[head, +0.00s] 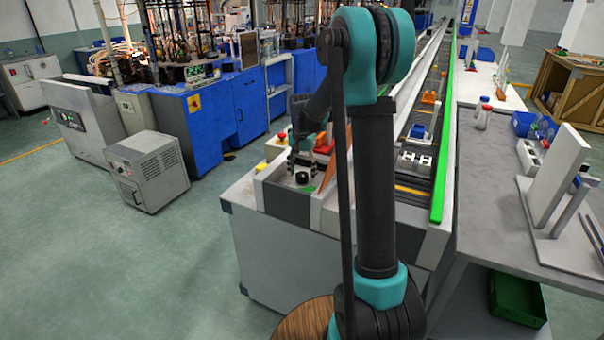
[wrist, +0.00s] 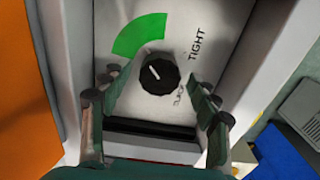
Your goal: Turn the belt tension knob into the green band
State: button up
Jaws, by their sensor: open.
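The belt tension knob (wrist: 158,73) is black and ridged, on a pale panel in the wrist view. Its short white mark lies on its left part, slanting up and left; I cannot tell whether it lines up with the band. The green band (wrist: 139,36) is an arc above and left of the knob. My gripper (wrist: 161,77) is open, with one finger on each side of the knob and gaps visible between. In the head view my gripper (head: 301,163) is over the near end of the machine, just above the small black knob (head: 302,178).
The word TIGHT (wrist: 198,44) is printed right of the knob, with a blurred smaller label below it. Raised pale walls flank the panel. An orange surface (wrist: 28,90) lies at left. The conveyor with a green rail (head: 440,180) runs back on the right.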

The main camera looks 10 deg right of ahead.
aim_at(302, 174)
notch_tip(302, 174, up, 12)
jog(key=shift+f, duration=0.15)
dwell(0.5)
